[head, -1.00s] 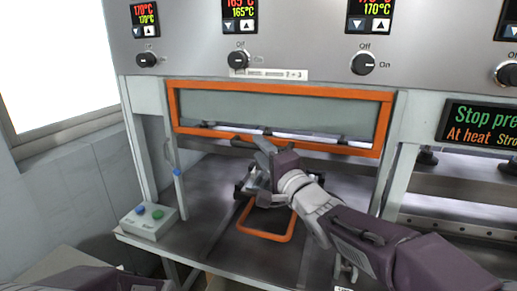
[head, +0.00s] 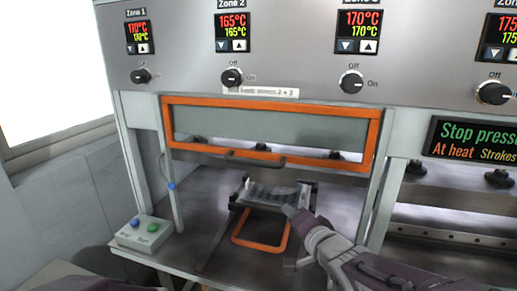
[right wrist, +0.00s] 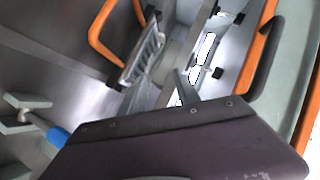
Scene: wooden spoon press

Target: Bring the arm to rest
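My right gripper (head: 291,237) comes in from the lower right in the head view, with its two fingers apart and nothing between them. It is in front and to the right of the tray (head: 237,205) with the orange loop handle (head: 262,247), apart from it as far as I can tell. Ribbed grey pieces (head: 270,191) lie in the tray. In the right wrist view one finger (right wrist: 183,92) shows, and the tray's orange handle (right wrist: 97,42) is at the top. My left forearm shows at the lower left edge, but its gripper is out of view.
An orange-framed guard (head: 270,147) with a dark bar handle (head: 255,161) hangs above the tray. A button box (head: 143,233) stands at the left, near a blue-gripped lever (head: 170,186). Knobs and displays line the panel above. Bare metal bench lies around the tray.

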